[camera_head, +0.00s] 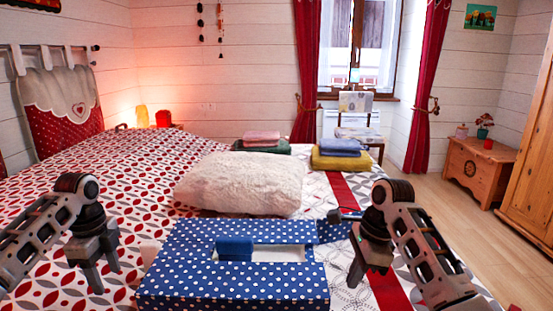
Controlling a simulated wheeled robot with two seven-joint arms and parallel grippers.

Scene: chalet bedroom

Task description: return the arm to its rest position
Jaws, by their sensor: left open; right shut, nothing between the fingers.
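My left gripper (104,279) is open and empty above the patterned bed cover, left of a blue polka-dot box. Its arm comes in from the left edge. My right gripper (353,283) is shut with nothing in it, to the right of the box. Its arm comes in from the lower right. Both grippers point down. Whether either fingertip touches the bed cover cannot be told.
The blue polka-dot box (235,288) lies on the bed (90,170) between my grippers, a small blue block (235,248) at its opening. Behind it are a fluffy cream cushion (243,182) and folded cloths (340,160). A wooden chest (474,170) stands right on open floor.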

